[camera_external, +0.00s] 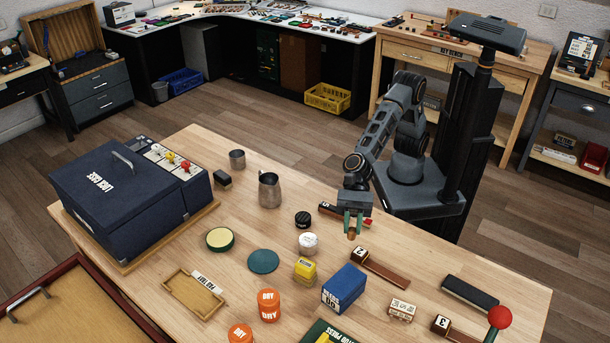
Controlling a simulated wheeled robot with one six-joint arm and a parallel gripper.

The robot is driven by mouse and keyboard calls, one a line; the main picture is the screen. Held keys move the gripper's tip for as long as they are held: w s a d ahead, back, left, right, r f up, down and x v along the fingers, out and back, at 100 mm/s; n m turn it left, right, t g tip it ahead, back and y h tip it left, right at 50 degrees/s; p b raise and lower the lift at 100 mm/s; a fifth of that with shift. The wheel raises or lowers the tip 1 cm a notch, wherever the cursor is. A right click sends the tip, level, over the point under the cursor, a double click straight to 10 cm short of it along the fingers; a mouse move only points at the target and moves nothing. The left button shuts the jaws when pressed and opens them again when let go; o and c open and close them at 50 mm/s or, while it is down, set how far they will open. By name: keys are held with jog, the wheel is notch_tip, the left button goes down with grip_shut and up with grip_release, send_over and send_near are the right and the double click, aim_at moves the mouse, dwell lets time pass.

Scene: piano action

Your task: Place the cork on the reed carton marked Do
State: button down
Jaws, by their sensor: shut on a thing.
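My gripper (354,226) is over the table, near its far edge, pointing down. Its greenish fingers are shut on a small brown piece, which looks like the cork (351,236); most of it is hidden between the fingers. The reed carton (344,289) is a blue box with a white label on its front side; the lettering is too small to read surely. It stands on the table below and nearer the camera than my gripper, apart from the cork. Its blue top is bare.
Orange jars (268,304) stand at front left.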

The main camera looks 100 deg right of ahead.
jog(key=w+a+f+b, duration=0.1)
jog(key=w+a+f, duration=0.1)
jog(key=f, duration=0.6)
jog(key=shift+w+a+f, duration=0.15)
jog(key=shift+w+a, duration=0.2)
jog(key=shift+a, duration=0.2)
jog(key=shift+f+b, duration=0.2)
jog(key=shift+b, duration=0.2)
jog(key=c, duration=1)
grip_release()
jog(key=shift+r, duration=0.1)
jog(key=v, duration=1.2)
